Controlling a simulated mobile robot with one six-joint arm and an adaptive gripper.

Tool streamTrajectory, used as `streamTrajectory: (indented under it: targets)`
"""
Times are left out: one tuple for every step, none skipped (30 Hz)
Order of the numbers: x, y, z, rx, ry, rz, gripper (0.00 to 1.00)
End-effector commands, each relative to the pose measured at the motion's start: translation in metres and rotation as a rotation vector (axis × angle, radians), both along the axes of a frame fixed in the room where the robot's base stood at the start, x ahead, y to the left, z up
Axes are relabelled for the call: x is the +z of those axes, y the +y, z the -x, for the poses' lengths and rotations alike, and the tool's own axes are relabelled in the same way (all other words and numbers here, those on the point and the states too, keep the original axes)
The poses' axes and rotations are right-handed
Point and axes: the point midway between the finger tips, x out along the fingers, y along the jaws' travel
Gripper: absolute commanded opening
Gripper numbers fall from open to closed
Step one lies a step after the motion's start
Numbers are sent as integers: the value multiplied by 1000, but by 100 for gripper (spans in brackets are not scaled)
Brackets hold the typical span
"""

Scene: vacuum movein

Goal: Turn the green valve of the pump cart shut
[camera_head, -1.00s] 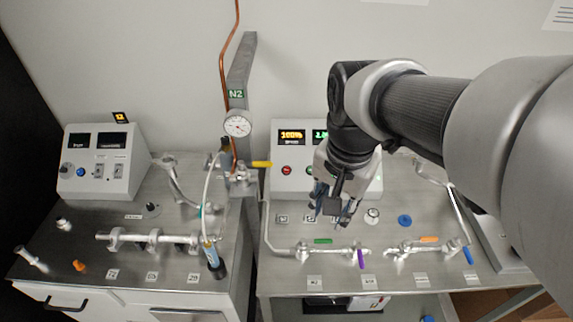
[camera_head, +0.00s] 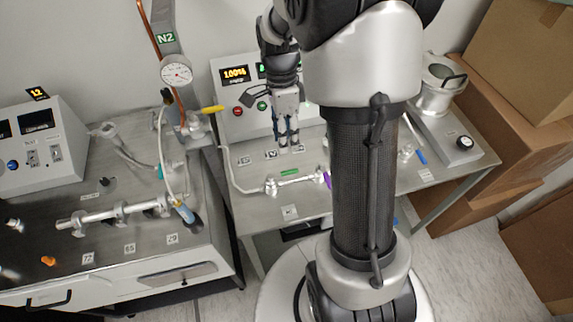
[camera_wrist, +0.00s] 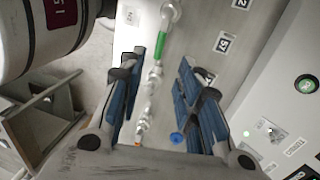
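The green valve handle (camera_head: 290,172) is a short green bar on the metal pipework (camera_head: 300,182) near the front of the pump cart's grey top (camera_head: 252,172). The handle lies roughly along the pipe in the head view. In the wrist view the green handle (camera_wrist: 160,45) shows beyond the fingertips, between the two fingers. My gripper (camera_head: 288,146) points down over the cart, just behind the handle in the head view. In the wrist view my gripper (camera_wrist: 170,85) is open with nothing between its blue-padded fingers. It seems apart from the handle; the exact height is unclear.
A purple handle (camera_head: 327,180) sits right of the green one. A control box (camera_head: 238,98) stands behind. A yellow handle (camera_head: 212,109) and gauge (camera_head: 177,72) are left. My arm hides part of the cart. Cardboard boxes (camera_head: 520,70) stand right.

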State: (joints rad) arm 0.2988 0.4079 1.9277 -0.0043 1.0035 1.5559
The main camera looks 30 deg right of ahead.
Motion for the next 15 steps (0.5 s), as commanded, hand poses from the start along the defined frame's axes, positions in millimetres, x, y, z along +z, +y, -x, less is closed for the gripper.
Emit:
streamTrajectory:
  targets:
    - [-14,1,3,0,5,-1,32]
    - [-21,1,4,1,3,-1,32]
    - [-29,2,6,1,4,-1,32]
    - [-36,2,7,1,4,-1,32]
    - [-43,3,9,1,4,-1,32]
    - [-51,3,10,1,3,-1,32]
    - [-57,3,12,1,4,-1,32]
    - [-63,4,12,1,3,-1,32]
    - [-70,4,14,1,3,-1,32]
    - [-75,4,15,1,2,-1,32]
    - [-80,5,16,1,2,-1,32]
    - [-85,5,17,1,2,-1,32]
    - [-89,5,17,1,1,0,32]
    - [-93,5,18,1,2,-1,32]
    - [-96,5,19,1,1,0,32]
